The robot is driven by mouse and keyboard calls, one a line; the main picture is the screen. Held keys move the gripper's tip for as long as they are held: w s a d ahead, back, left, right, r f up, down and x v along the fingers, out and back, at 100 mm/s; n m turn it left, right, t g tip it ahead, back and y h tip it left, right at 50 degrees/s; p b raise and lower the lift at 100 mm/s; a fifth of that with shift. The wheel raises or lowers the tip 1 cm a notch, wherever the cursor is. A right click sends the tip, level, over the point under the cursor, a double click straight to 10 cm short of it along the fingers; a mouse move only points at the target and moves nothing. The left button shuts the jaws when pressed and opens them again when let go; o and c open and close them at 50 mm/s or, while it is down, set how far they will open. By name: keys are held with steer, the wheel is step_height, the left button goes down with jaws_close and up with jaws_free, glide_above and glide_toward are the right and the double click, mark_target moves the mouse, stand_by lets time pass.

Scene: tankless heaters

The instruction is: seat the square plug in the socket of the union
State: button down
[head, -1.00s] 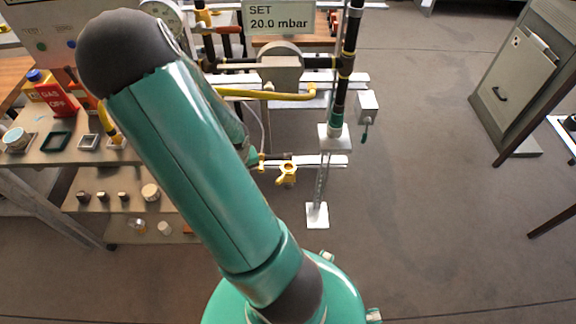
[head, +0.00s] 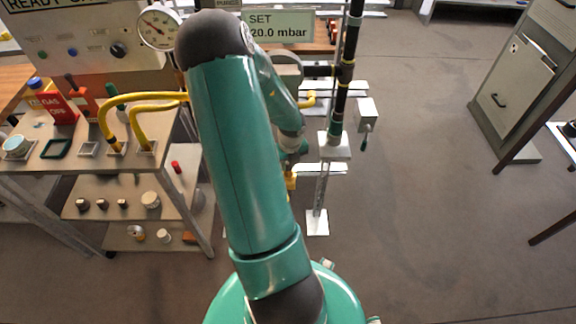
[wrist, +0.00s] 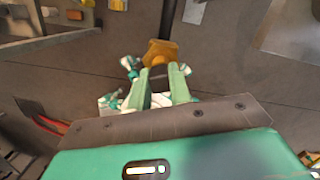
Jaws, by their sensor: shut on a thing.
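My gripper (wrist: 161,72) shows two pale green fingers in the wrist view, closed on a brass-coloured piece (wrist: 160,52) at their tips. It seems to be the square plug, but its square shape cannot be made out. In the head view my arm covers most of the gripper; a bit of brass (head: 291,183) shows below my wrist, left of the pipe stand. I cannot clearly pick out the union or its socket.
A gauge (head: 158,27), yellow hoses (head: 140,105) and a shelved cart (head: 125,187) are at left.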

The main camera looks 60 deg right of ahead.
steer(key=shift+f, duration=0.8)
steer(key=shift+f, duration=0.1)
steer(key=c, duration=1.3)
jaws_free()
steer(key=r, duration=0.7)
steer(key=shift+s+a+r, duration=0.3)
steer(key=shift+s+r, duration=0.05)
steer(key=shift+s, duration=0.1)
